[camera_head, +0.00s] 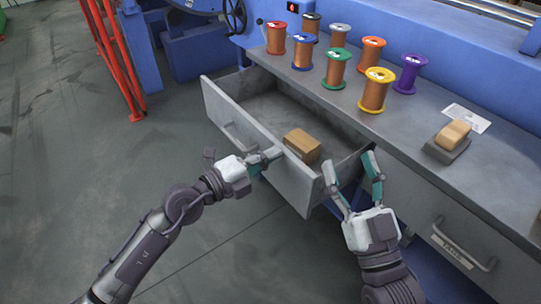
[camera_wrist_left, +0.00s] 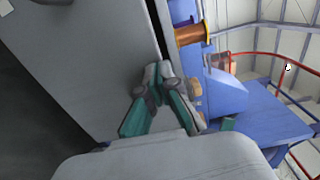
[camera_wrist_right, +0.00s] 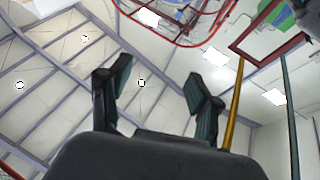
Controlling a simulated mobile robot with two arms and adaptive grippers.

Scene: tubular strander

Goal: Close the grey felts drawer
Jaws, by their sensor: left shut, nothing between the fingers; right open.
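The grey drawer (camera_head: 262,157) is pulled out from under the bench in the head view, with a brown block (camera_head: 302,146) inside it. My left gripper (camera_head: 275,154) is shut and empty at the outer side of the drawer's front panel, close to its top edge. I cannot tell if it touches. In the left wrist view the shut fingers (camera_wrist_left: 158,72) are beside a large grey panel (camera_wrist_left: 85,65). My right gripper (camera_head: 350,172) is open and empty near the drawer's right end; its spread fingers also show in the right wrist view (camera_wrist_right: 160,80).
Several wire spools (camera_head: 375,90) stand on the grey bench top (camera_head: 400,133). A tan block on a dark base (camera_head: 448,145) and a white paper (camera_head: 467,118) lie to the right. Another drawer with a labelled handle (camera_head: 463,245) is shut at lower right. A red rail (camera_head: 110,55) stands left; floor there is clear.

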